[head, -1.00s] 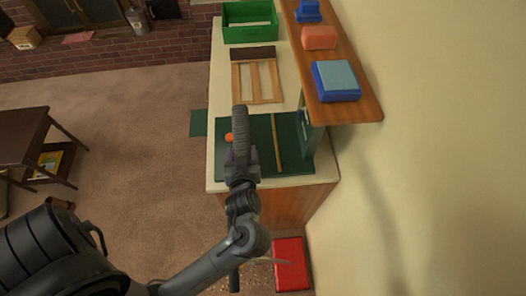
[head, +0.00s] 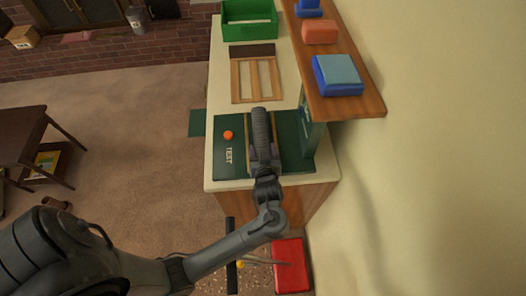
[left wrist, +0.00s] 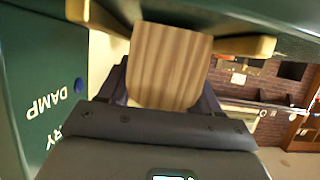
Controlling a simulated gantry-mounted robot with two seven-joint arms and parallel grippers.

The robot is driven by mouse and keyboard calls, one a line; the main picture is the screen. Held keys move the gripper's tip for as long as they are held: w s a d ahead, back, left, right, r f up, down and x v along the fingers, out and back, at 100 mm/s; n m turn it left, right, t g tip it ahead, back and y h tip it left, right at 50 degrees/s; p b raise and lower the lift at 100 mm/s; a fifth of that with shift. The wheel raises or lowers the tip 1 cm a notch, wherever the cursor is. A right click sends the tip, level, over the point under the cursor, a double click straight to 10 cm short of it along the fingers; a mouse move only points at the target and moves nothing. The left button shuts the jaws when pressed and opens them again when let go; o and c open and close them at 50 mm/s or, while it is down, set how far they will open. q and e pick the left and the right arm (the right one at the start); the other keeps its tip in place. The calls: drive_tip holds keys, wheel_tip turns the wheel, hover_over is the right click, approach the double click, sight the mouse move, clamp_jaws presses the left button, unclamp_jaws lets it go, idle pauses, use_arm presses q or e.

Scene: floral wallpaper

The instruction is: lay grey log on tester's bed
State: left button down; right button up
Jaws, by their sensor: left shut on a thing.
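The tester is a dark green unit on the counter, its base (head: 229,168) marked TEST with an orange button (head: 228,135). A green upright panel stands on its right. My left gripper (head: 262,140) is over the bed part of the base, between the thin tan rails (head: 278,152). In the left wrist view the gripper is shut on a striped, greyish-tan log (left wrist: 170,65). Yellow-tan rail ends (left wrist: 250,45) show beyond it, and the green panel (left wrist: 40,100) reads DAMP. The gripper hides the log in the head view; I cannot tell if it touches the bed.
A wooden slatted rack (head: 257,80) and a green crate (head: 249,20) stand farther back on the counter. A wooden shelf (head: 358,106) at the right carries blue and orange blocks. A red box (head: 291,265) lies on the floor by the counter's front.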

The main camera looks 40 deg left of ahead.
use_arm(q)
drive_tip(key=shift+f, duration=0.2)
drive_tip(key=shift+c, duration=1)
unclamp_jaws()
